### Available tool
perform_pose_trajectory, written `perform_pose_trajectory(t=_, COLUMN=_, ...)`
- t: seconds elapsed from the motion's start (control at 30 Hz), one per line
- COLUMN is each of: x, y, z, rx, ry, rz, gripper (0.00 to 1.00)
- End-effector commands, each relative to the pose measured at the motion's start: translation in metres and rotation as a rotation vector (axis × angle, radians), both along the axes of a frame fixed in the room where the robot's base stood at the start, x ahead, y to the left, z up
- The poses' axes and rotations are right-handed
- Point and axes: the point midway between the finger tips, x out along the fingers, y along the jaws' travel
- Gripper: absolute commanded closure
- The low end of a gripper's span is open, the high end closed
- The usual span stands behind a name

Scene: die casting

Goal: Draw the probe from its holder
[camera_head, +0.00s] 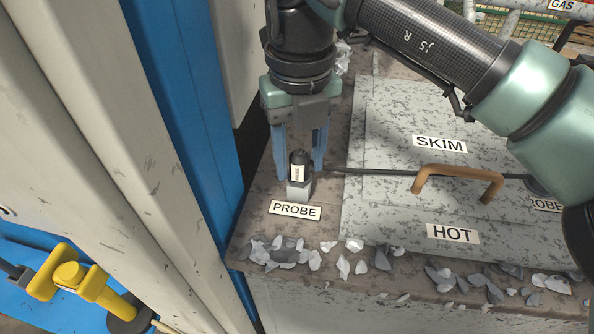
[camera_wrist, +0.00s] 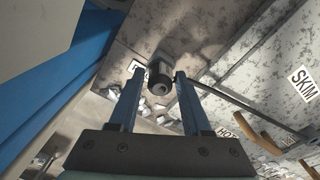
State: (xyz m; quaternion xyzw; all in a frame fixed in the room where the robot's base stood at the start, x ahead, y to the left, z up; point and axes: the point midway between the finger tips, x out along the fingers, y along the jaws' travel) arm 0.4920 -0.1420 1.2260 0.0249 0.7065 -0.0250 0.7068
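The probe (camera_head: 298,166) has a black, labelled handle and stands upright in a small grey holder (camera_head: 299,189) behind the PROBE label (camera_head: 295,211). A thin dark rod runs right from beside it across the light plate. My gripper (camera_head: 301,172) points down with its two blue fingers apart, one on each side of the probe handle in the head view. In the wrist view the dark round end of the probe (camera_wrist: 160,86) shows between and just beyond the open fingertips (camera_wrist: 158,80). I cannot tell whether either finger touches it.
A speckled plate (camera_head: 400,210) marked SKIM and HOT lies to the right, with a copper-coloured handle (camera_head: 458,178). Metal flakes (camera_head: 285,252) lie along the front edge. A blue and white machine wall (camera_head: 190,100) rises close on the left.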

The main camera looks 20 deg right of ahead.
Motion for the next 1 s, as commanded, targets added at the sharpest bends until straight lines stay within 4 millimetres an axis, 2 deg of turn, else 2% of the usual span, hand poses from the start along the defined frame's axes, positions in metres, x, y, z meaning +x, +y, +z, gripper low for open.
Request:
perform_pose_trajectory(t=0.03, x=0.0000, y=0.0000, z=0.0001, rx=0.000, ry=0.000, rz=0.000, gripper=0.63)
perform_pose_trajectory(t=0.23, x=0.0000, y=0.0000, z=0.0000, rx=0.000, ry=0.000, rz=0.000, gripper=0.99)
perform_pose_trajectory(t=0.27, x=0.0000, y=0.0000, z=0.0000, rx=0.000, ry=0.000, rz=0.000, gripper=1.00)
perform_pose_trajectory(t=1.0, x=0.0000, y=0.0000, z=0.0065, rx=0.000, ry=0.000, rz=0.000, gripper=1.00)
